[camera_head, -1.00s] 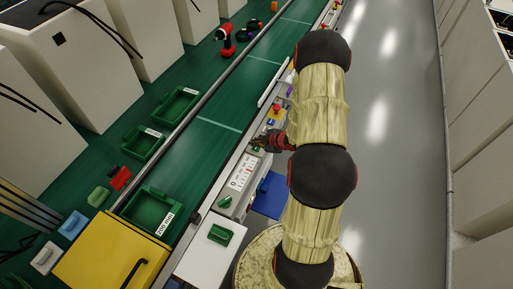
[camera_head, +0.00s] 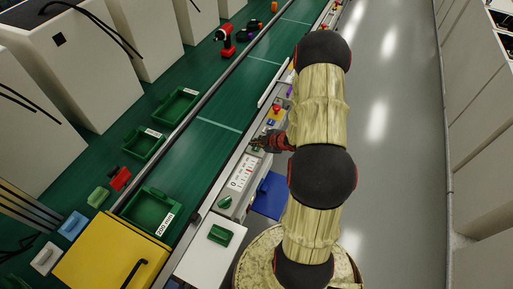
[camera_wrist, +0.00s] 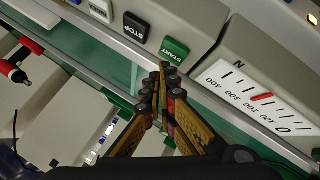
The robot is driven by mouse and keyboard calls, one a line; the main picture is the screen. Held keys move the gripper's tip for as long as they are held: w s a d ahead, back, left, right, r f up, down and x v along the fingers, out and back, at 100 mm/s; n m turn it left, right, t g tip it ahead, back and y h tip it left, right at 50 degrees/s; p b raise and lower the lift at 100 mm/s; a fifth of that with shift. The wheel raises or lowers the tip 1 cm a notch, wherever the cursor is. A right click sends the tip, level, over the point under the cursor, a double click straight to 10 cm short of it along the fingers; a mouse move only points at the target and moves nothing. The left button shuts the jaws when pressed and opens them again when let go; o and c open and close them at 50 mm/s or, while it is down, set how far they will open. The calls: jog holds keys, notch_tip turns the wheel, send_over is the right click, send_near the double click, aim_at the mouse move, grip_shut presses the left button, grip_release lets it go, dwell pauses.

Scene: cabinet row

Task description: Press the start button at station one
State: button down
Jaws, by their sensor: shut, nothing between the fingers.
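The start button (camera_wrist: 175,49) is a green block labelled START on a light grey control panel (camera_wrist: 198,22) in the wrist view. My gripper (camera_wrist: 166,70) is shut and empty, with its fingertips just below the button in the picture. I cannot tell whether the tips touch it. A black STOP button (camera_wrist: 135,28) sits to the left of the start button. In the head view, my gripper (camera_head: 262,143) is at the panel row along the conveyor, and the start button is too small to make out there.
A dial gauge (camera_wrist: 258,97) is right of the start button in the wrist view. In the head view, a red button (camera_head: 276,109) lies further up the row, and a blue bin (camera_head: 270,197) is below the panels. The aisle floor (camera_head: 400,150) on the right is clear.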

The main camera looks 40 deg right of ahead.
aim_at(256, 149)
jog(key=shift+f, duration=0.15)
jog(key=shift+f, duration=0.3)
jog(key=shift+f+b, duration=0.45)
jog(key=shift+b, duration=0.15)
dwell(0.5)
jog(key=shift+r, duration=0.2)
jog(key=shift+r+p, duration=0.7)
jog(key=shift+p, duration=0.05)
notch_tip(256, 149, up, 5)
jog(key=p, duration=0.4)
dwell(0.9)
